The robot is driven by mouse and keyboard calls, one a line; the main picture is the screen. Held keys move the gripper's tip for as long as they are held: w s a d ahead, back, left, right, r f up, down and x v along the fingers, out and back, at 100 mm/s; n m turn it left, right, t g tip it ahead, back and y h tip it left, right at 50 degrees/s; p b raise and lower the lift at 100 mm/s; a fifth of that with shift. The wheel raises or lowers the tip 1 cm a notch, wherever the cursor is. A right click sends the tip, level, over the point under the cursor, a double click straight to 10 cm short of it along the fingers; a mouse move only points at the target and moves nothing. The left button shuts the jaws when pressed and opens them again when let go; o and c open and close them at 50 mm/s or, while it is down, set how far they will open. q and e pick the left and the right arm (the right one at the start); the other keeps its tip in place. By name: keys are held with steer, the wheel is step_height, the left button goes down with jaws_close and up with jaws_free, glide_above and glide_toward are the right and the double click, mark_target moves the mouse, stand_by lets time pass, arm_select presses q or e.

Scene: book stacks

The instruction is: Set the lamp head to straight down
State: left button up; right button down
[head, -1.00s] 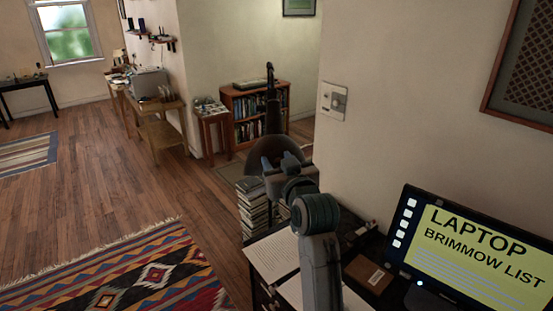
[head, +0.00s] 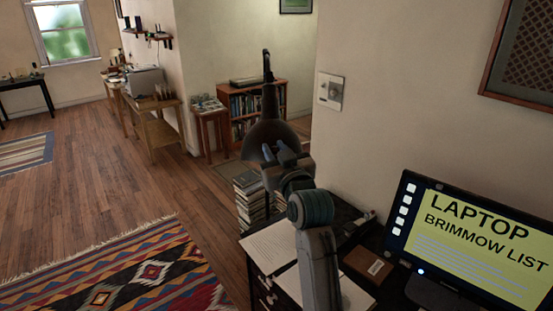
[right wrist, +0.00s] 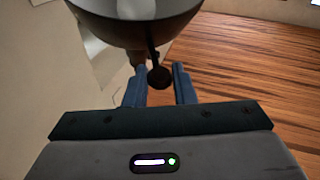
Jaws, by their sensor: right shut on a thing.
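The lamp head (head: 262,134) is a dark bell-shaped shade near the middle of the head view, with its narrow stem rising above. Its wide mouth faces mostly downward, slightly tilted. In the right wrist view the shade (right wrist: 135,28) fills the top, with a pale bulb inside and a thin dark rod ending in a round knob (right wrist: 158,77). My right gripper (head: 280,153) is at the shade's lower rim. In the wrist view its blue fingers lie on both sides of the knob and are shut on it; the exact contact is hard to see. My left gripper is not in view.
A dark desk below holds papers (head: 268,244), a brown box (head: 367,264) and a lit monitor (head: 470,240) at right. A book stack (head: 249,200) stands behind the desk. A wall with a switch plate (head: 329,91) is close on the right. Open floor lies left.

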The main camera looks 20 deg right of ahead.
steer(key=w+d+f+n+t+y+b, duration=0.1)
steer(key=w+f+t+b, duration=0.3)
steer(key=b, duration=1.2)
steer(key=w+f+n, duration=0.1)
steer(key=w+f, duration=0.2)
steer(key=shift+w+d+t+b, duration=0.2)
steer(key=shift+d+t+b, duration=0.15)
steer(key=shift+t, duration=0.05)
steer(key=c, duration=1.3)
jaws_free()
steer(key=shift+f, duration=0.1)
steer(key=shift+w+a+f, duration=0.1)
steer(key=shift+w+f, duration=0.05)
